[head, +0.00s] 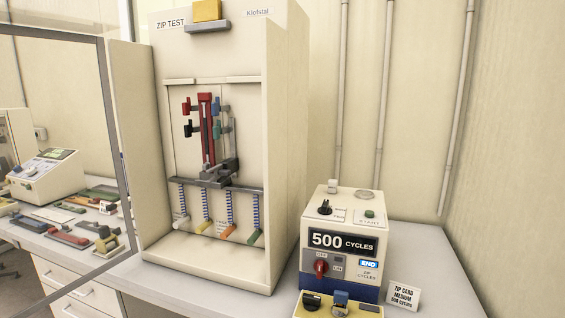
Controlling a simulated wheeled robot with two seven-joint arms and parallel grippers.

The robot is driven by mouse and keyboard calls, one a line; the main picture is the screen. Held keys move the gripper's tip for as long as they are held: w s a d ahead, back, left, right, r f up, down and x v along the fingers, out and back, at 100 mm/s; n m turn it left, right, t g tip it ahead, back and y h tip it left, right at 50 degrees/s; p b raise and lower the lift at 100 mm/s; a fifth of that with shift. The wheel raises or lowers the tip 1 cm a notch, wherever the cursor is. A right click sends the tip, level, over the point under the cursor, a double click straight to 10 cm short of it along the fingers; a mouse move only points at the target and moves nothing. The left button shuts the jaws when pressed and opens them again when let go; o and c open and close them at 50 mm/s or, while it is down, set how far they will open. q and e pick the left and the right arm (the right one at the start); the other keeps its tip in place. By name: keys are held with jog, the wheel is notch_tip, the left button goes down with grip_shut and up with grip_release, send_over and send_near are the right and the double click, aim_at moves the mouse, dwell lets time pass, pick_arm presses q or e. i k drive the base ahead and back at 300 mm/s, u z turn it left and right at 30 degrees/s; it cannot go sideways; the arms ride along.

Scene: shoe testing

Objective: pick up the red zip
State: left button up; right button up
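A tall cream machine marked "ZIP TEST" (170,50) stands on the bench. In its open bay, a narrow upright red strip (205,98), which looks like the red zip, hangs among small red, blue and black clamps. A dark strip and a grey strip run beside it. Its lower end meets a dark grey bracket (215,182); I cannot tell how it is held. Neither of my grippers shows in the head view.
A control box (342,242) reading "500 CYCLES" stands at the right, with a card (403,297) beside it. Several coloured tags hang low in the bay. At the left, behind a dark frame (116,150), a bench holds many small parts and another device (45,175).

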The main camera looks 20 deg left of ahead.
aim_at(205, 100)
jog(key=u, duration=1.05)
